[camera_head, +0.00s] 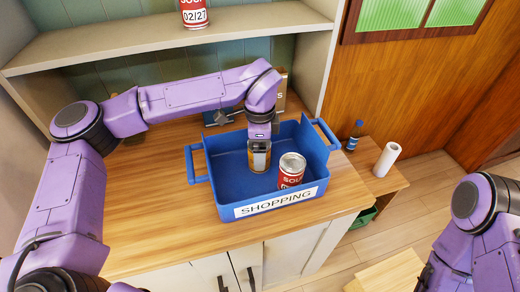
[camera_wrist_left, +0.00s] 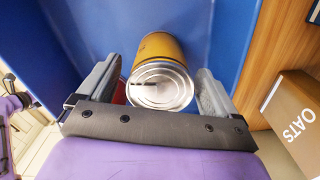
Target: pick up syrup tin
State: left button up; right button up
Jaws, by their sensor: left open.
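In the left wrist view the tin (camera_wrist_left: 168,46) sits between the fingers of my left gripper (camera_wrist_left: 158,88), with a gap showing on both sides. My left gripper (camera_head: 260,144) is open and reaches down into the basket from above. It hides part of the tin in the head view. My right arm shows at the right edge, but its gripper is out of view.
A red soup tin (camera_head: 291,170) stands in the basket, right of the yellow tin. The basket is on a wooden counter (camera_head: 150,190). An oats box (camera_wrist_left: 295,120) stands behind it. Another red tin (camera_head: 194,14) is on the shelf. A bottle (camera_head: 354,135) and white roll (camera_head: 387,159) stand at right.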

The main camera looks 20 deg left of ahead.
pick_arm(q)
jog(key=shift+f, duration=0.65)
jog(key=c, duration=1.5)
